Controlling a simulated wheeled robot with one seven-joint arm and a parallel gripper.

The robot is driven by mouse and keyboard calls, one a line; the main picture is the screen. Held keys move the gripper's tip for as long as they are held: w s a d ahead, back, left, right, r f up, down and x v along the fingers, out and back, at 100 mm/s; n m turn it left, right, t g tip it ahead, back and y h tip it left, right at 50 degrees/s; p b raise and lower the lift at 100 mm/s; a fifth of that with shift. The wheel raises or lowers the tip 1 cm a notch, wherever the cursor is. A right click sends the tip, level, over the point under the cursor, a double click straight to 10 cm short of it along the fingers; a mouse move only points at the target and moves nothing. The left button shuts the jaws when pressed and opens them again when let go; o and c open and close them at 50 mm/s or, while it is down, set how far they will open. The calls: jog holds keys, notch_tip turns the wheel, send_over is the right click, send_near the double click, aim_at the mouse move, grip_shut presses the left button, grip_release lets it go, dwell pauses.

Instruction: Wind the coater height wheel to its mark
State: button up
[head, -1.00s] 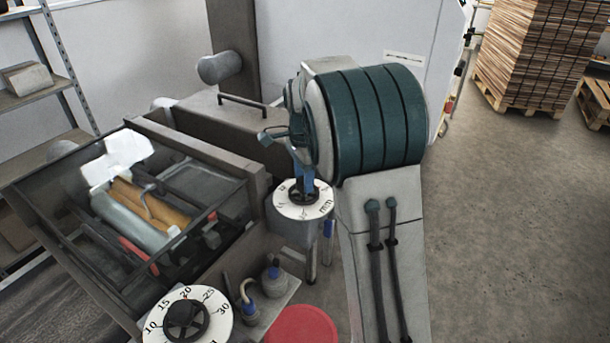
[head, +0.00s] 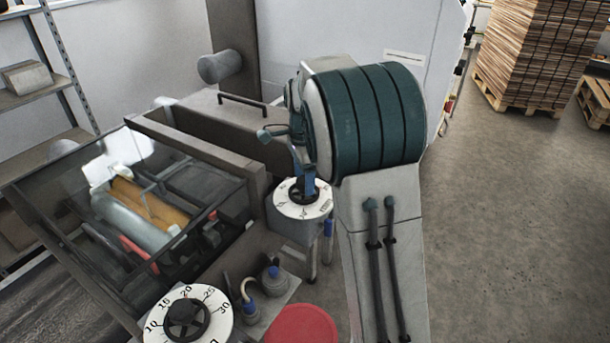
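A black handwheel (head: 302,196) sits on a white dial (head: 290,208) on a grey block beside the machine. My gripper (head: 307,183) points down at this wheel, and a blue finger touches or nearly touches its top. The arm's green and grey wrist hides much of the gripper, so I cannot tell whether it grips the wheel. The marks on this dial are too small to read. A second black handwheel (head: 184,319) with a larger white dial (head: 222,322), numbered 10 to 30, is at the front. I cannot tell from labels which is the coater height wheel.
A glass-hooded roller unit (head: 75,160) stands at left. A shelf (head: 40,95) is far left. Open floor (head: 510,210) and stacked boards (head: 530,50) lie right.

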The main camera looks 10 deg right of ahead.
jog(key=shift+r, duration=0.15)
notch_tip(320, 180, up, 14)
jog(key=b, duration=0.1)
jog(key=shift+f, duration=0.2)
jog(key=s+f+n+t, duration=0.1)
jog(key=s+f+n, duration=0.2)
jog(key=s, duration=0.6)
jog(key=s+f+n+t, duration=0.1)
jog(key=s+f+n, duration=0.3)
jog(key=s+n, duration=0.4)
jog(key=s+f+n+t, duration=0.1)
jog(key=s+f+n, duration=0.3)
jog(key=s, duration=0.6)
jog(key=shift+n+t, duration=0.4)
jog(key=shift+n, duration=0.5)
jog(key=shift+w, duration=0.1)
jog(key=c, duration=0.5)
jog(key=shift+a, duration=0.15)
